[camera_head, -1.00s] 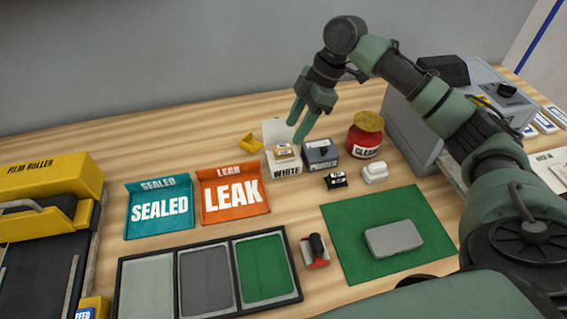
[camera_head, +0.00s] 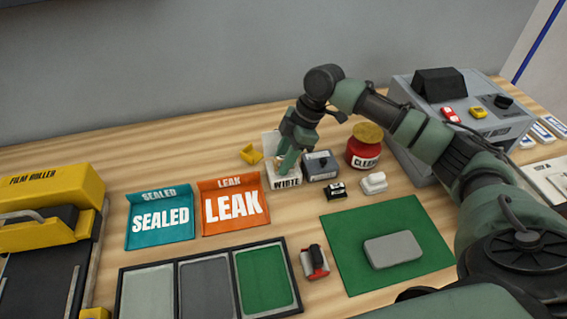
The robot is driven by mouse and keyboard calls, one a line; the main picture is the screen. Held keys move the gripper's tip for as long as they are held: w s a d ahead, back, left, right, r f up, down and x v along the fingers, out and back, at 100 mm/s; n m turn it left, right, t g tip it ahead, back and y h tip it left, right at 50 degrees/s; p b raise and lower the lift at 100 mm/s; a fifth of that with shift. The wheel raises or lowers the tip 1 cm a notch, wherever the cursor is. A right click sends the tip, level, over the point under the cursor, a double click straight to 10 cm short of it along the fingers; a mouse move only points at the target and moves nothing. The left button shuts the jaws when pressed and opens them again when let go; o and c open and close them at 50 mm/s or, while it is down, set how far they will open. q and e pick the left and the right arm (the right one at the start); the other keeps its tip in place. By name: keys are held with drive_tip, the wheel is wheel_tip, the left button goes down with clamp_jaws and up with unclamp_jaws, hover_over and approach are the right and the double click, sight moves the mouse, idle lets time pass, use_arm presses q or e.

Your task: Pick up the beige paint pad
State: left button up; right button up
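My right gripper (camera_head: 287,168) reaches down at the white box labelled WHITE (camera_head: 285,183), its fingers over the top of the box. The beige pad that showed on this box earlier is now hidden behind the fingers. I cannot tell whether the fingers are spread or closed on it. My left gripper is not in view.
A grey box (camera_head: 320,167) stands close to the right of the white box, with a red jar (camera_head: 363,152) beyond it. A yellow piece (camera_head: 250,154) lies to the left. The orange LEAK tray (camera_head: 233,225) and teal SEALED tray (camera_head: 160,240) are nearer.

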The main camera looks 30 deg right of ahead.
sight(283, 157)
clamp_jaws()
drive_tip(key=shift+r, duration=0.1)
wheel_tip(283, 157, up, 20)
idle(0.3)
drive_tip(key=shift+o, duration=0.2)
unclamp_jaws()
drive_tip(key=shift+c, duration=1.1)
